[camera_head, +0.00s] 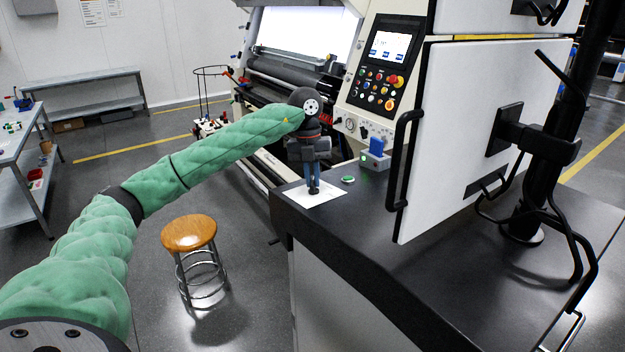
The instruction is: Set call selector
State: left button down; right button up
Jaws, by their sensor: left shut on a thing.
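My left gripper (313,187) points down at the front left corner of the black counter (420,268). It is shut on a small dark thing right above or on a white sheet (299,198). The fingers mostly hide this thing, so I cannot tell its shape or whether it touches the sheet. A grey box (377,162) with a blue upright part (376,146) and a green light stands further back on the counter. I cannot tell for sure which item is the call selector. My right gripper is not in view.
A round green button (347,180) lies between the sheet and the grey box. A control panel (384,62) rises behind. A wooden stool (189,233) stands on the floor, left.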

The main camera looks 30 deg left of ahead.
pick_arm(q)
jog(key=shift+r+n, duration=0.1)
jog(key=shift+n, duration=0.9)
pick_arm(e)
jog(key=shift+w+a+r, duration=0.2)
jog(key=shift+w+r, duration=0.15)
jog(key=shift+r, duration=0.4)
pick_arm(q)
jog(key=c, duration=1.5)
grip_release()
jog(key=shift+r, duration=0.1)
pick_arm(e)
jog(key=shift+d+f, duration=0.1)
